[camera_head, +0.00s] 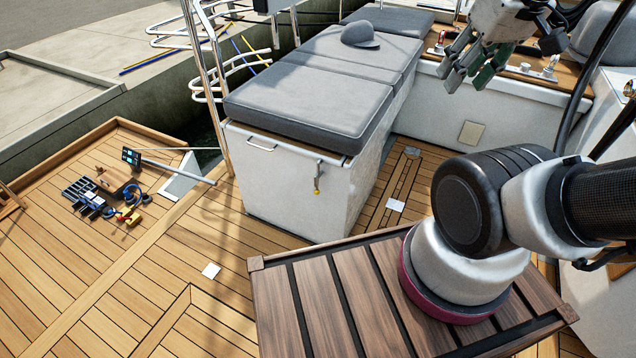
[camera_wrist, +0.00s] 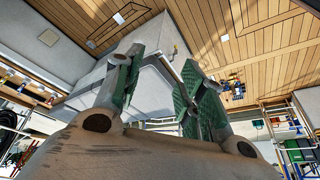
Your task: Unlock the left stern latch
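A small metal latch (camera_head: 317,177) with a yellow lower end hangs on the end face of the white locker (camera_head: 282,192), just below its grey cushion. Two small metal fittings, one at the left (camera_head: 439,43) and one at the right (camera_head: 550,67), stand on the wooden ledge at the back right; I cannot tell whether they are latches. My gripper (camera_head: 475,68) hangs at the top right, in front of that ledge in the picture and apart from the locker latch. In the wrist view its green-padded fingers (camera_wrist: 157,75) are spread, with nothing visible between them.
A grey cap (camera_head: 360,34) lies on the locker's cushion (camera_head: 318,95). A slatted wooden table (camera_head: 325,310) stands in front. Tools (camera_head: 110,195) lie on the deck at the left. The deck (camera_head: 215,235) left of the locker is mostly clear. Steel rails rise behind.

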